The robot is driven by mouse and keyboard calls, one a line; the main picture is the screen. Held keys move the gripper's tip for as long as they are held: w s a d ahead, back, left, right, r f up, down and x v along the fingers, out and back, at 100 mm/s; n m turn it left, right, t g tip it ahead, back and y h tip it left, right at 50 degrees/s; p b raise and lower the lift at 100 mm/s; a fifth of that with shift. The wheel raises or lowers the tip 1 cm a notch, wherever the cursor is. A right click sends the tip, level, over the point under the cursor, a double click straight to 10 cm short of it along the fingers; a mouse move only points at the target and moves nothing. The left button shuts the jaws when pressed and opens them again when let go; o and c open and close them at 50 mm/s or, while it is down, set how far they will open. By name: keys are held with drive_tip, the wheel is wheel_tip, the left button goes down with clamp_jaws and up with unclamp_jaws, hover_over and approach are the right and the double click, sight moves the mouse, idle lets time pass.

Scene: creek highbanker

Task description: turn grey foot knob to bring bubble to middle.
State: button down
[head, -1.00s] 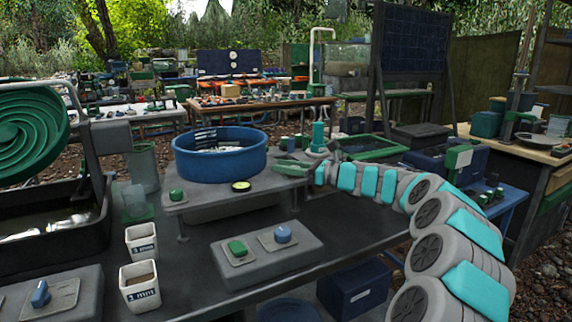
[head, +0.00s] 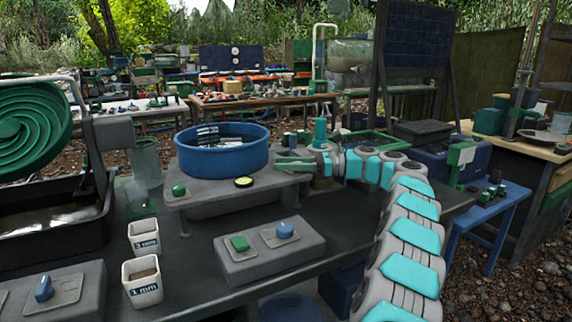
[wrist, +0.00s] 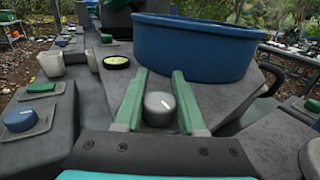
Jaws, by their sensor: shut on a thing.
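The grey foot knob (wrist: 160,108) is a round cap with a white line on top, at the near corner of a grey platform (head: 214,190). My gripper (head: 294,163) reaches in from the right in the head view. In the wrist view its two green fingers (wrist: 159,80) lie on either side of the knob, shut on it. In the head view the fingers hide the knob. The round yellow-green bubble level (head: 243,183) with a black rim sits on the platform; it also shows in the wrist view (wrist: 116,62). The bubble is too small to place.
A blue tub (head: 222,152) stands on the platform close beside my fingers. A green knob (head: 179,190) is at its left corner. A grey box (head: 270,262) with a green and a blue knob and two white cups (head: 142,282) stand in front.

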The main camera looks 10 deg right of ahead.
drive_tip(key=shift+r, duration=0.1)
idle(0.4)
drive_tip(key=c, duration=0.5)
unclamp_jaws()
drive_tip(key=s+d, duration=0.1)
drive_tip(key=d, duration=0.6)
drive_tip(key=shift+s+d, duration=0.15)
drive_tip(key=shift+d, duration=0.15)
drive_tip(key=shift+d, duration=0.1)
